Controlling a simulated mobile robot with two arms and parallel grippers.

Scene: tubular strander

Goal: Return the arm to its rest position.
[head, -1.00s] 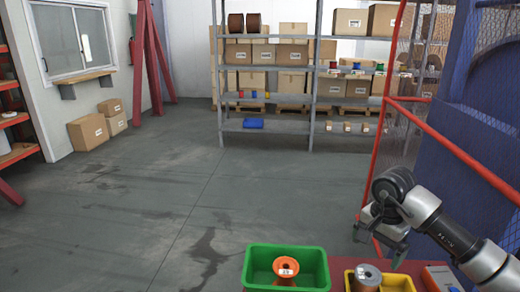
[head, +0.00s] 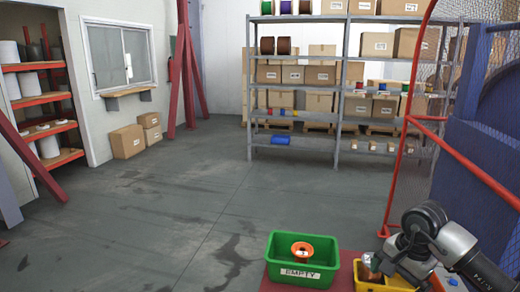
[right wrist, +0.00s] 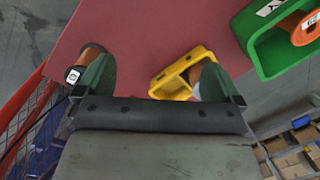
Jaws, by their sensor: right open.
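My right arm comes in from the lower right in the head view, with its gripper (head: 388,270) low over the yellow bin (head: 372,284). In the right wrist view the right gripper (right wrist: 152,82) has its two green fingers spread wide with nothing between them. The red table top (right wrist: 140,35) lies beyond the fingers. The yellow bin also shows there (right wrist: 172,82), partly behind the right-hand finger. My left gripper is in no view.
A green bin (head: 290,278) marked EMPTY holds an orange spool (head: 302,249). Another spool (right wrist: 88,58) stands near the table edge in the wrist view. A red-framed mesh fence (head: 412,130) stands at the right. Shelves (head: 345,80) line the back. The grey floor (head: 150,210) is open.

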